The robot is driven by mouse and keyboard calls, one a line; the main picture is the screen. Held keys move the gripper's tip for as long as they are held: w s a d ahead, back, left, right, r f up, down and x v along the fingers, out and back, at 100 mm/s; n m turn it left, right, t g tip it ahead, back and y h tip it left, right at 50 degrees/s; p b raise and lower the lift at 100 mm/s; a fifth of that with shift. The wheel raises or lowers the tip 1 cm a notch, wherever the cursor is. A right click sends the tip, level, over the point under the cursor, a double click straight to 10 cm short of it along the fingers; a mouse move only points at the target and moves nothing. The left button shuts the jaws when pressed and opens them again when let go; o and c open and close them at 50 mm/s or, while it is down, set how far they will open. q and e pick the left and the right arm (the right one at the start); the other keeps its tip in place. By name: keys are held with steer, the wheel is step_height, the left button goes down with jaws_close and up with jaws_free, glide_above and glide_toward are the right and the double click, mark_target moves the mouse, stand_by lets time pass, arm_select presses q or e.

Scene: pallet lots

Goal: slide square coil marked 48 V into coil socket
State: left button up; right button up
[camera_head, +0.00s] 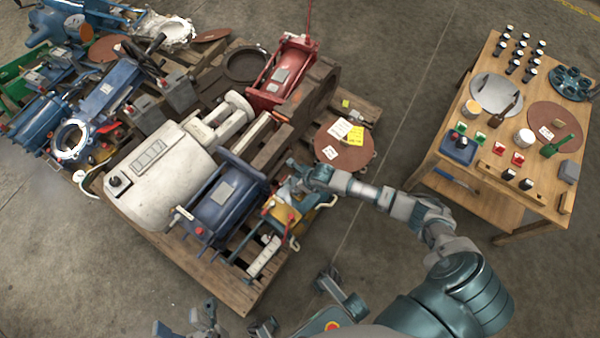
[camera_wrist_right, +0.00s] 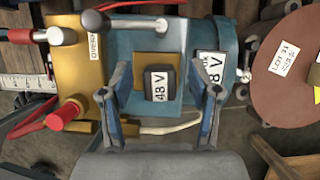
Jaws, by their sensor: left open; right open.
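The square coil (camera_wrist_right: 152,84), dark with a white "48 V" label, sits in front of an ochre square block (camera_wrist_right: 146,62) on a teal valve body (camera_wrist_right: 118,48). Whether this block is the coil socket, and whether the coil is seated, I cannot tell. My right gripper (camera_wrist_right: 158,70) is open, its blue fingers on either side of the coil with gaps. In the head view the right gripper (camera_head: 298,178) is over the valve at the pallet's right edge and hides the coil. My left gripper (camera_head: 186,324) is open and empty at the bottom edge, apart from the pallet.
Red-handled levers (camera_wrist_right: 62,116) stand left. A brown disc (camera_head: 342,152) with tags lies behind. A wooden table (camera_head: 432,178) with small parts stands right. The floor between is clear.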

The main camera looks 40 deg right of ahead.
steer(key=shift+r, duration=0.1)
steer(key=shift+s+d+r, duration=0.15)
steer(key=shift+s+r, duration=0.05)
steer(key=shift+r, duration=0.15)
steer(key=v, duration=1)
steer(key=shift+s+r, duration=0.15)
steer(key=shift+r, duration=0.25)
